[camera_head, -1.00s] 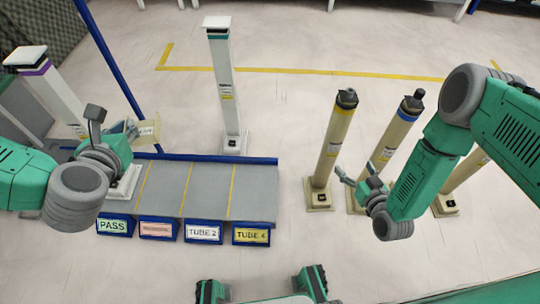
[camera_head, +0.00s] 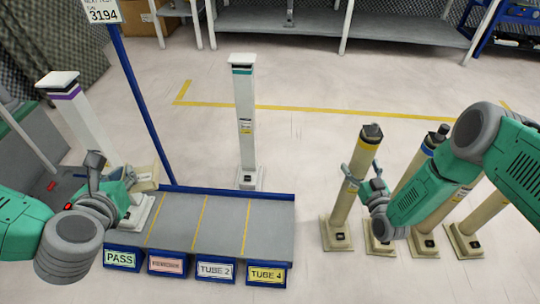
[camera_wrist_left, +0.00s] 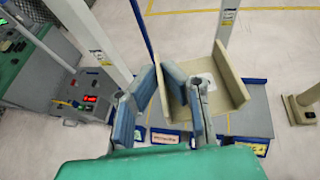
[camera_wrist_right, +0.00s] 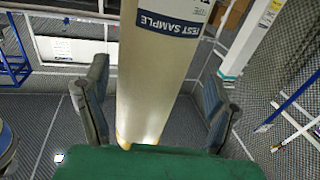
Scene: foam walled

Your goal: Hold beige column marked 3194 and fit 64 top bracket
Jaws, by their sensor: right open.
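A leaning beige column with a yellow band (camera_head: 346,205) stands on a square base at centre right; its own number is not readable. My right gripper (camera_head: 363,172) is at its upper part, fingers open on either side of it. The right wrist view shows the column (camera_wrist_right: 150,80) between the spread fingers, with a blue TEST SAMPLE label. My left gripper (camera_head: 118,180) is shut on a beige angled bracket (camera_head: 147,177), held above the left end of the grey rack. The bracket (camera_wrist_left: 230,80) shows in the left wrist view; any 64 mark is unreadable.
A sign reading 3194 (camera_head: 103,11) tops a blue post. The grey rack (camera_head: 220,225) has PASS, TUBE 2 and TUBE 4 labels. White columns with purple (camera_head: 85,120) and teal (camera_head: 245,125) bands stand nearby. More beige columns (camera_head: 488,212) crowd the right.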

